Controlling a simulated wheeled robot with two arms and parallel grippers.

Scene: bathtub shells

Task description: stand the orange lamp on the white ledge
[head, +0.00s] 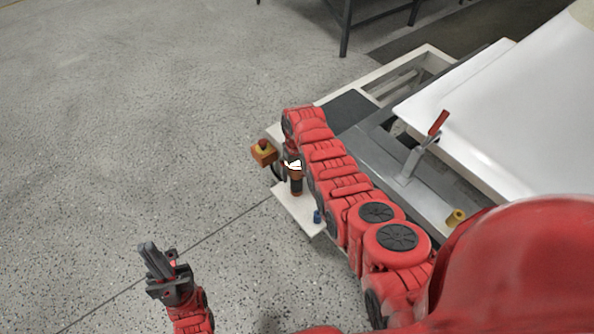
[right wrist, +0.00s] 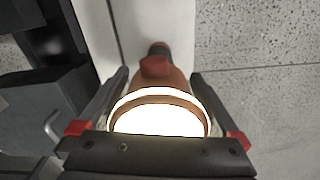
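The orange lamp (head: 296,181) has a dark base and a bright lit head. It appears upright over the white ledge (head: 303,217), beside my right arm; base contact cannot be told. In the right wrist view the lit head (right wrist: 158,120) faces the camera, with its orange body (right wrist: 165,78) behind. My right gripper (right wrist: 160,80) has its fingers apart on either side of the lamp, with narrow gaps visible beside the body. In the head view it is mostly hidden. My left gripper (head: 149,248) is away over the floor, empty; its finger gap is unclear.
An orange-yellow box (head: 264,153) is at the bench's left corner. A red-handled clamp (head: 428,145) and a large white shell (head: 510,110) are at right. Floor at left is clear.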

